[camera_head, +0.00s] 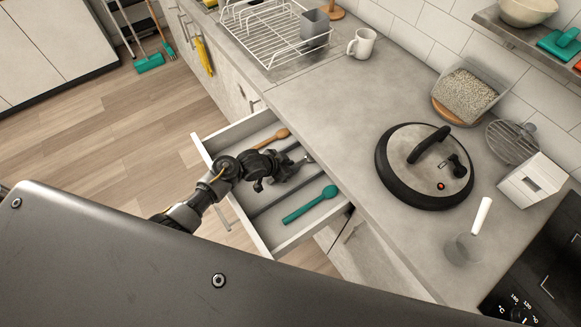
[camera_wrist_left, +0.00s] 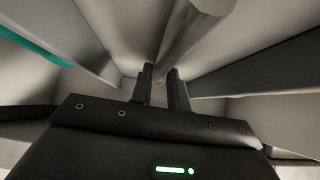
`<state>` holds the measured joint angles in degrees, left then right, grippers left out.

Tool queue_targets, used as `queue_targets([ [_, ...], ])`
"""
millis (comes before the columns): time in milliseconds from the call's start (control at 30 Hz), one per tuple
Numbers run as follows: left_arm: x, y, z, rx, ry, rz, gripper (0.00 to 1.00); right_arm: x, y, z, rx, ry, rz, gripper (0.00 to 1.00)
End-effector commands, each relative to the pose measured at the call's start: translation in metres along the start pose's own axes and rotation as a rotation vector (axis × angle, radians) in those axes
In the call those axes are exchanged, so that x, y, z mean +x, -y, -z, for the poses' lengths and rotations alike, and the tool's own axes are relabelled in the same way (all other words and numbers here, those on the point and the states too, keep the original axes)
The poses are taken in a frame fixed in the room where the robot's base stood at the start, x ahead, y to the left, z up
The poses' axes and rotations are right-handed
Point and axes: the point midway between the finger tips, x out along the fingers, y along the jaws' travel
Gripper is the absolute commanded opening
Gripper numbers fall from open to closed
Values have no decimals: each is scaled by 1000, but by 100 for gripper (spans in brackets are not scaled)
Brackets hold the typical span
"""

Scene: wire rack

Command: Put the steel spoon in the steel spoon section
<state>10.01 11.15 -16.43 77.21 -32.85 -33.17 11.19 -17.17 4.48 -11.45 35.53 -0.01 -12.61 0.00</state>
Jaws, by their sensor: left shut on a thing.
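My left gripper (camera_head: 280,172) is low over the open drawer (camera_head: 264,242), above its middle sections. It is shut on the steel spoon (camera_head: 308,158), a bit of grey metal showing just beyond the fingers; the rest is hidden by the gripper. In the left wrist view the two fingers (camera_wrist_left: 165,88) stand close together at a pale grey shape (camera_wrist_left: 185,40), which looks like the spoon. I cannot tell whether the spoon touches the drawer floor. My right gripper is not in view.
Grey dividers split the drawer. A wooden spoon (camera_head: 272,138) lies in a far section and a teal spoon (camera_head: 310,205) in the near one. The counter above holds a lidded pan (camera_head: 400,155), a mug (camera_head: 362,44) and a wire rack (camera_head: 262,30).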

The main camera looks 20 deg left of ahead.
Motion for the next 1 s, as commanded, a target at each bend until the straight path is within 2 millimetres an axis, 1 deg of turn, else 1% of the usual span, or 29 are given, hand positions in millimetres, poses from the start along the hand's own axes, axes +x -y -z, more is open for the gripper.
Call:
queue_targets([
  [133, 2, 0, -2, 0, 0, 0, 0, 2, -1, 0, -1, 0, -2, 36],
  [167, 2, 0, -1, 1, 0, 0, 20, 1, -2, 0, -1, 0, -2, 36],
  [300, 1, 0, -1, 1, 0, 0, 38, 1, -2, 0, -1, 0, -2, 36],
  [567, 1, 0, -1, 0, 0, 0, 39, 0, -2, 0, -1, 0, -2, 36],
  [667, -3, 0, 0, 0, 0, 0, 39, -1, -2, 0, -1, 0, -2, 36],
  [767, -15, 0, 0, 2, 0, 0, 39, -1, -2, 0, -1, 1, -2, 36],
  [1000, -54, 0, 1, 3, -1, 0, 39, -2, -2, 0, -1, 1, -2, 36],
])
